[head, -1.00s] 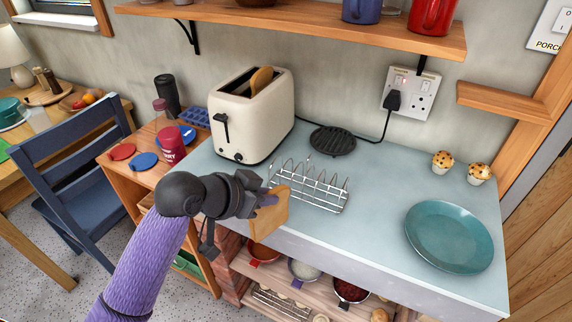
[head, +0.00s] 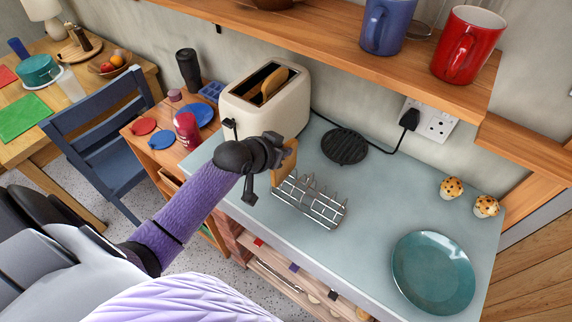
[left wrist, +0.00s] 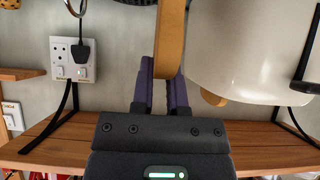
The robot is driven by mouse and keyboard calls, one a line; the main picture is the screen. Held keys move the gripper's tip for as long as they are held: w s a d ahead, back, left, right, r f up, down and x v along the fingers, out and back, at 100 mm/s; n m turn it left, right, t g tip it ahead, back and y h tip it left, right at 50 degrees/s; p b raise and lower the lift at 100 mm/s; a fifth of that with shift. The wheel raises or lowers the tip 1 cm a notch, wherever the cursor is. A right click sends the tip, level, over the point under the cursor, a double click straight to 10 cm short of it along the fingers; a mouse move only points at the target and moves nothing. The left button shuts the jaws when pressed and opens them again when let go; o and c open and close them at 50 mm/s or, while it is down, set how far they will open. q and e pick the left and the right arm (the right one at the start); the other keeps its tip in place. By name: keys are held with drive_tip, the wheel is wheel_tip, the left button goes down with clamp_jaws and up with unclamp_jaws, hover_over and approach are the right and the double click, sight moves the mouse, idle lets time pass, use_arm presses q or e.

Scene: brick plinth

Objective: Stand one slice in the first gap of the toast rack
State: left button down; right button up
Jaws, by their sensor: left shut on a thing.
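My left gripper (head: 276,152) is shut on a tan bread slice (head: 287,162), held upright near the left end of the wire toast rack (head: 318,207). The slice also shows in the left wrist view (left wrist: 169,40), between the gripper fingers (left wrist: 165,88). The rack stands on the counter, and no slice is seen in its gaps. Whether the slice's lower edge touches the rack or counter I cannot tell. A second slice (head: 274,82) sticks out of the cream toaster (head: 292,110) behind my gripper. My right gripper is not in view.
The toaster stands close behind my gripper; it also shows in the left wrist view (left wrist: 255,55). A black round trivet (head: 344,146) lies behind the rack. A teal plate (head: 433,272) and two muffins (head: 452,188) are at the right. A wooden shelf (head: 330,45) overhangs the back.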

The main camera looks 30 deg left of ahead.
use_arm(q)
wheel_tip(320, 180, down, 4)
drive_tip(key=shift+w+r+b, duration=0.1)
drive_tip(key=shift+b, duration=0.45)
drive_tip(key=shift+f, duration=0.3)
drive_tip(key=shift+r, duration=0.1)
drive_tip(key=c, duration=1.1)
unclamp_jaws()
drive_tip(key=o, duration=0.5)
drive_tip(key=shift+c, duration=0.2)
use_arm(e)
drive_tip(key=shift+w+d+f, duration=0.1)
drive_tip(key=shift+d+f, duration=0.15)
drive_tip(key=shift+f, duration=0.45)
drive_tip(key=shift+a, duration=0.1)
